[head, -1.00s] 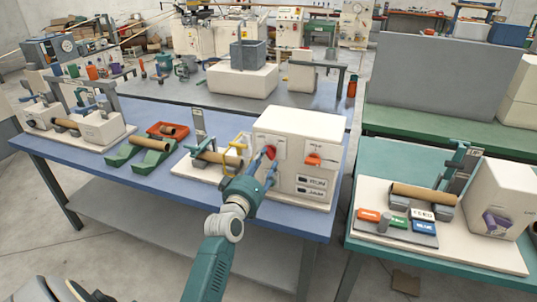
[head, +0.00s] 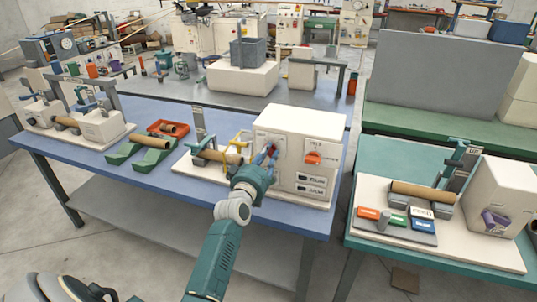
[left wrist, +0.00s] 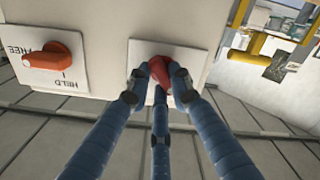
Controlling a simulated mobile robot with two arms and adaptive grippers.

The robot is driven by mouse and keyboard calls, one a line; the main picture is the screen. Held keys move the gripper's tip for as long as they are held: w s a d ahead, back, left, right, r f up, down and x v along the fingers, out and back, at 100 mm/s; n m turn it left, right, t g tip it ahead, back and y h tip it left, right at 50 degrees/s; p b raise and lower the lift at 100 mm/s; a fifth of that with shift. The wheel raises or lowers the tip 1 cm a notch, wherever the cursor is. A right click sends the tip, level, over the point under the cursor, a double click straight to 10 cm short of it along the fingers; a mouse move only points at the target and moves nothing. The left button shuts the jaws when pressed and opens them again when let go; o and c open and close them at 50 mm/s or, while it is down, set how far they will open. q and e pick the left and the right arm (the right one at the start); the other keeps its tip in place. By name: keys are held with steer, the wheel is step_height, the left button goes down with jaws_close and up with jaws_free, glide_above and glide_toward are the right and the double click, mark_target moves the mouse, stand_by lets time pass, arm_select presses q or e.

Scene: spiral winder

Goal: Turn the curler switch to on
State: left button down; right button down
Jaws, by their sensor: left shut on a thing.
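The white machine box (head: 318,127) stands at the right end of the blue table. Its front has a red switch knob (head: 270,149) on a pale plate at left and an orange knob (head: 313,158) on another plate at right. My left gripper (head: 267,157) is at the red knob with its blue fingers shut around it. In the left wrist view the red knob (left wrist: 159,71) sits between the fingertips, which hide part of it. The orange knob (left wrist: 55,60) there has upside-down lettering like FREE and HOLD. I cannot read a label by the red knob. My right gripper is not in view.
A yellow bracket (head: 238,141) and a brown roll (head: 217,156) are just left of the box. Green cradles (head: 150,158) and a red tray (head: 166,128) lie further left. A teal table (head: 440,258) with another winder stands at right, across a gap.

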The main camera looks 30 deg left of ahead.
arm_select(q)
steer(key=shift+m, duration=0.3)
steer(key=m+p, duration=0.1)
steer(key=m, duration=0.1)
steer(key=shift+m, duration=0.3)
steer(key=m+p, duration=0.1)
steer(key=m, duration=0.3)
steer(key=shift+f+m, duration=0.15)
steer(key=shift+m, duration=0.15)
steer(key=m, duration=0.3)
steer(key=shift+f+m, duration=0.1)
steer(key=shift+m, duration=0.2)
steer(key=m, duration=0.4)
steer(key=shift+f, duration=0.1)
steer(key=shift+m, duration=0.4)
steer(key=c, duration=1.5)
jaws_free()
steer(key=shift+c, duration=0.2)
